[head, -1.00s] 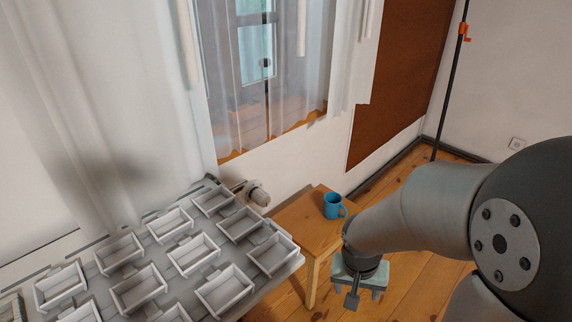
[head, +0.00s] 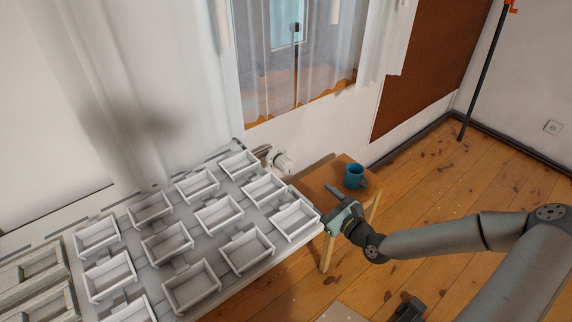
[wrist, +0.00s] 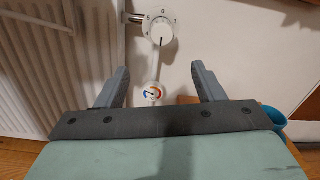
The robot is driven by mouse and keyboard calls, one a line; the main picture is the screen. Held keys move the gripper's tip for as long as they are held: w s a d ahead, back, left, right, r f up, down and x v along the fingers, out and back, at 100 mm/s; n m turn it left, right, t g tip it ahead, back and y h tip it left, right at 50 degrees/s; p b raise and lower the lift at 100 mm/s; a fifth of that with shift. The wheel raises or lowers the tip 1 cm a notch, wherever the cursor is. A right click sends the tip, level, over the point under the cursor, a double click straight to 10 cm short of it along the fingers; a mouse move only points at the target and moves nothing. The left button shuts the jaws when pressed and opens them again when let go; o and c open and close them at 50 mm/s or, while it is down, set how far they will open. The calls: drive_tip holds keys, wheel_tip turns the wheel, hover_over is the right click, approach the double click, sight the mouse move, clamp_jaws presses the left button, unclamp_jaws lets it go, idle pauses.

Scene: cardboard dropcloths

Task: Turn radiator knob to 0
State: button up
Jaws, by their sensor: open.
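The radiator knob (head: 281,162) is a small white round knob on the wall side, past the end of the radiator. In the wrist view the knob (wrist: 162,28) faces me, with small numbers around its top, including a 0 near the top. A short dark mark shows at its lower edge. My gripper (head: 331,203) is open and empty, off to the right of the knob and apart from it. In the wrist view its two fingers (wrist: 162,76) are spread, with the knob ahead of and between them.
A white ribbed radiator (wrist: 40,60) is at left. A blue mug (head: 354,178) stands on a wooden stool (head: 318,180) close to my gripper. Several white open boxes (head: 219,214) fill the lower left.

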sight(289, 168)
drive_tip(key=x, duration=0.5)
drive_tip(key=b+x, duration=0.1)
drive_tip(key=x, duration=0.5)
drive_tip(key=b+x, duration=0.1)
drive_tip(key=x, duration=0.5)
drive_tip(key=shift+w+a+r, duration=0.1)
drive_tip(key=shift+w+r, duration=0.05)
drive_tip(key=shift+r, duration=0.15)
drive_tip(key=c, duration=1)
